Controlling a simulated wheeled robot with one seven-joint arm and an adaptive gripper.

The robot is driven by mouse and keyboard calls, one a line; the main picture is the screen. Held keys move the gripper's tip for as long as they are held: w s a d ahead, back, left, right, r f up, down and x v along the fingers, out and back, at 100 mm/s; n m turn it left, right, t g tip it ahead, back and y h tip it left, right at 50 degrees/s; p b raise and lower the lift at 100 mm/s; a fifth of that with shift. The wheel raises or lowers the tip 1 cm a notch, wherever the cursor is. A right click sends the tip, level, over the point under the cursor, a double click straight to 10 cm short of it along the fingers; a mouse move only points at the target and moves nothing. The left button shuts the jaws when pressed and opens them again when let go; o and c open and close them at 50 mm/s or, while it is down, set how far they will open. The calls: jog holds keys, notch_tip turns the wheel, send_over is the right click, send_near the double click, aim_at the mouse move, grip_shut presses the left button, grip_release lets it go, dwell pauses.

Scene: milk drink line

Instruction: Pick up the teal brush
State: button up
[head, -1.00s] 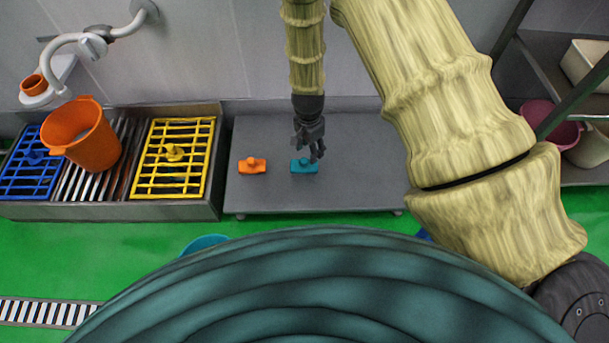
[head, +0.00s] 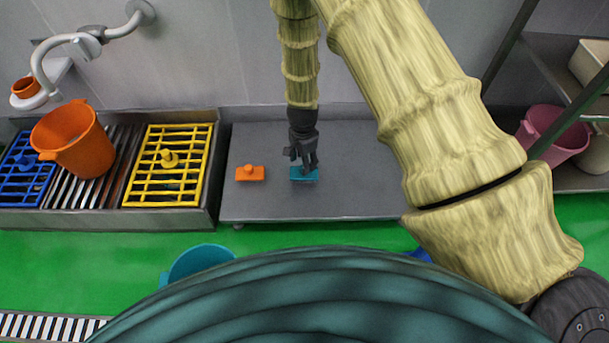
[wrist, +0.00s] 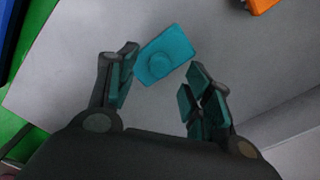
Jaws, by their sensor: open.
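The teal brush (head: 304,175) lies on the grey table near its front, with a small knob on top. In the wrist view the teal brush (wrist: 166,55) sits just beyond and partly between my fingertips, tilted in the picture. My gripper (head: 302,160) is over the brush in the head view and hides part of it. In the wrist view my gripper (wrist: 160,78) is open, with one finger on each side and nothing held. I cannot tell whether a fingertip touches the brush.
An orange brush (head: 250,173) lies left of the teal one. The grey table (head: 360,160) is otherwise clear. Left of it stands a metal sink with a yellow grid (head: 140,185), a blue grid (head: 22,180) and an orange bucket (head: 78,142). Shelving stands at the right.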

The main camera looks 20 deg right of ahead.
notch_tip(320, 180, down, 5)
jog(key=b, duration=0.2)
jog(key=shift+w+d+b, duration=0.1)
jog(key=shift+d+b, duration=0.05)
jog(key=shift+b, duration=0.2)
jog(key=shift+r, duration=0.1)
grip_shut()
jog(key=shift+r, duration=0.1)
